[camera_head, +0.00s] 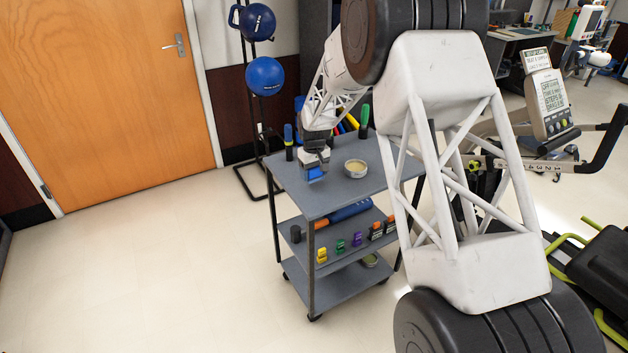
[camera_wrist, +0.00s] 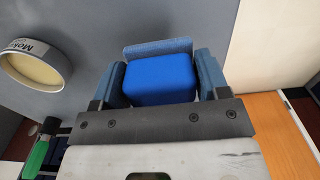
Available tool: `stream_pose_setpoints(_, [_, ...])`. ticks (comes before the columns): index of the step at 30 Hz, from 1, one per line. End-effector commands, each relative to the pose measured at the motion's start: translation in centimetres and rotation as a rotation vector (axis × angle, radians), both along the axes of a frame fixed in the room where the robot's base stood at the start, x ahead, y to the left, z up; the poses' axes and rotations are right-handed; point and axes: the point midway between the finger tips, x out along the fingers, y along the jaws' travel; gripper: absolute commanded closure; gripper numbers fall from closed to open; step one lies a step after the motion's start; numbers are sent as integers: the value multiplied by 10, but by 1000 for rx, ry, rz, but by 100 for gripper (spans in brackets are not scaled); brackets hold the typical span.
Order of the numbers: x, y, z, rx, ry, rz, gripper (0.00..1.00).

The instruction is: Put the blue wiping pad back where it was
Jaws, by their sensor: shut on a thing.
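The blue wiping pad (camera_wrist: 160,80) is between the two fingers of my gripper (camera_wrist: 162,85) in the wrist view. In the head view the pad (camera_head: 316,173) shows as a small blue patch under my gripper (camera_head: 315,164), at the top shelf of the grey cart (camera_head: 335,196). The gripper is shut on the pad. I cannot tell whether the pad touches the shelf.
A round tub (camera_head: 355,168) with a pale top stands right of the gripper on the shelf. A dark blue-topped bottle (camera_head: 289,142) and a green-topped one (camera_head: 364,121) stand near the back. The shelf's front left part is clear. Lower shelves hold coloured clips (camera_head: 340,245) and a blue roll (camera_head: 343,213).

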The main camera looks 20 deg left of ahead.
Motion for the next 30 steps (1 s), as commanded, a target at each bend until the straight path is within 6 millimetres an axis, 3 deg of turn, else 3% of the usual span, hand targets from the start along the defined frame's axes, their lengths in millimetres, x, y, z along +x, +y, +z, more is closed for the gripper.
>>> stream_pose_setpoints(10, [0,0,-1,0,0,0,50])
stream_pose_setpoints(21, [0,0,-33,-1,1,0,50])
stream_pose_setpoints(30, [0,0,-35,1,-1,0,50])
